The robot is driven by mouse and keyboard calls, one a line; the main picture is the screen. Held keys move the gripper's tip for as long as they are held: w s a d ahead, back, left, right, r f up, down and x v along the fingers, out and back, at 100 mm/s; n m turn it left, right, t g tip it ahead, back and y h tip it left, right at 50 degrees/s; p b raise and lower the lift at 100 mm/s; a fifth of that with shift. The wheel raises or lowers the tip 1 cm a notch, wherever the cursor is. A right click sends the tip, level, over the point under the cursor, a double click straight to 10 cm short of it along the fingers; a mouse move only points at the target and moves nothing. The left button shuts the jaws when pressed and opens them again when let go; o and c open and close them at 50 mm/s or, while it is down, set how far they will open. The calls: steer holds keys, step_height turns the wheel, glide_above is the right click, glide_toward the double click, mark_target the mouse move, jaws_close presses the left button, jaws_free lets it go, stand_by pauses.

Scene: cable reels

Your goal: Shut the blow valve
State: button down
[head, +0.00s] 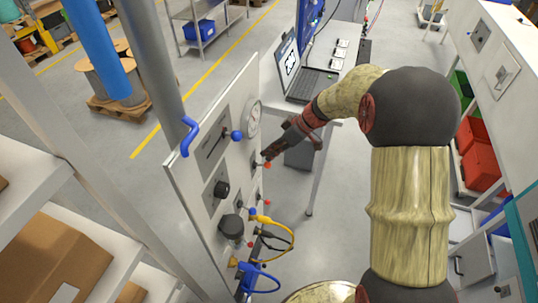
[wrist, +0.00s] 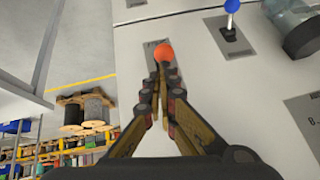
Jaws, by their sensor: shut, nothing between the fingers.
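A white control panel (head: 190,190) stands upright at the left in the head view. Its labels are too small to read, so I cannot tell for sure which fitting is the blow valve. An orange-red ball knob (wrist: 165,53) on a small grey plate is right at my fingertips in the wrist view; it shows as a red knob (head: 267,165) in the head view. My gripper (wrist: 161,76) is shut and empty, its tips at or very near the knob. Contact is not clear. In the head view my gripper (head: 268,154) reaches the panel from the right.
A blue-knobbed lever (wrist: 232,6) is near the red knob. The panel also carries a round gauge (head: 252,118), a blue handle (head: 188,136) and yellow (head: 275,221) and blue hoses (head: 262,279). A laptop (head: 300,80) sits on a table behind.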

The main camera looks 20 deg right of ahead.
steer(key=shift+s+d+f+t+y+b, duration=0.25)
steer(key=shift+d+f+t+y+b, duration=0.25)
steer(key=shift+b, duration=2.5)
steer(key=f+t+y+b, duration=0.1)
steer(key=y+b, duration=0.1)
steer(key=b, duration=0.6)
steer(key=s+d+f+t+y+b, duration=0.1)
steer(key=y+b, duration=0.1)
steer(key=b, duration=0.7)
steer(key=shift+s+d+f, duration=0.1)
steer(key=shift+d+f, duration=0.05)
steer(key=shift+f, duration=0.1)
steer(key=shift+r+b, duration=0.15)
steer(key=shift+b, duration=0.15)
steer(key=shift+r, duration=0.55)
steer(key=shift+r, duration=0.1)
